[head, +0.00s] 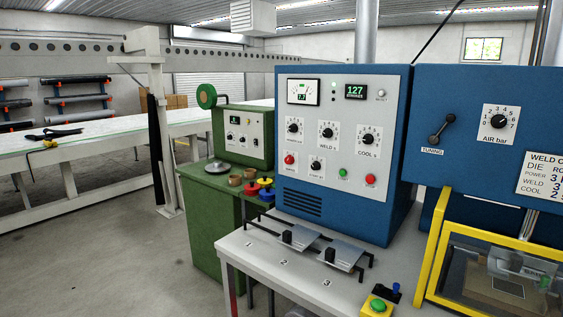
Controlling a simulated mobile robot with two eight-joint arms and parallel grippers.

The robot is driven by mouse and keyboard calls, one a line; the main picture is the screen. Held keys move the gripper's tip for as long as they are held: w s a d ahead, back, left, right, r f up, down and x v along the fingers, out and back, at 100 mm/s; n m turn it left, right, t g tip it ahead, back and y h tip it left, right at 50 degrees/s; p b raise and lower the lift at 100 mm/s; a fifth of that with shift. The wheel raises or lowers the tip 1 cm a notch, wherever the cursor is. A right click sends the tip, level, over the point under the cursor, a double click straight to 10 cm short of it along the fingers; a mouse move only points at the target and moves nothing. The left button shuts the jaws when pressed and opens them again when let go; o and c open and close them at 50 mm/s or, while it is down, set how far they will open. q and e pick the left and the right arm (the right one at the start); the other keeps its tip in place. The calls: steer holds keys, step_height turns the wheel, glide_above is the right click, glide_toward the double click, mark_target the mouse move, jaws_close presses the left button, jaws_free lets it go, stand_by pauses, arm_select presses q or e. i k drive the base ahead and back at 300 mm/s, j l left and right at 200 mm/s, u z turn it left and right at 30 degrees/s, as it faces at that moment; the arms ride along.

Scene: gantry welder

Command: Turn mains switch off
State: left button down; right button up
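The blue welder cabinet (345,150) stands in the middle with a white control panel. A red knob (289,159) and a black rotary knob (316,167) sit low on the panel's left; their labels are too small to read, so I cannot tell which control is the mains switch. The digital display (356,91) is lit and reads 127. The meter (303,92) shows a lit reading below its dial. A green button (343,173) and a red button (370,180) are at lower right. Neither of my grippers is in view.
A grey bench (255,262) in front holds sliding plates (339,253) and a yellow box with a green button (377,306). A green cabinet (205,225) stands left. A yellow-framed guard (434,250) is at right. Floor at lower left is clear.

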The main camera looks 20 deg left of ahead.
mark_target(290, 160)
steer(key=i+j+z, duration=0.1)
steer(key=j, duration=0.45)
steer(key=i+j, duration=0.15)
steer(key=j, duration=0.4)
steer(key=i+j+z, duration=0.15)
steer(key=j, duration=0.95)
steer(key=i+j+z, duration=0.1)
steer(key=j, duration=0.25)
steer(key=i+j, duration=0.15)
steer(key=j, duration=0.25)
steer(key=i+j+z, duration=0.15)
steer(key=j, duration=0.2)
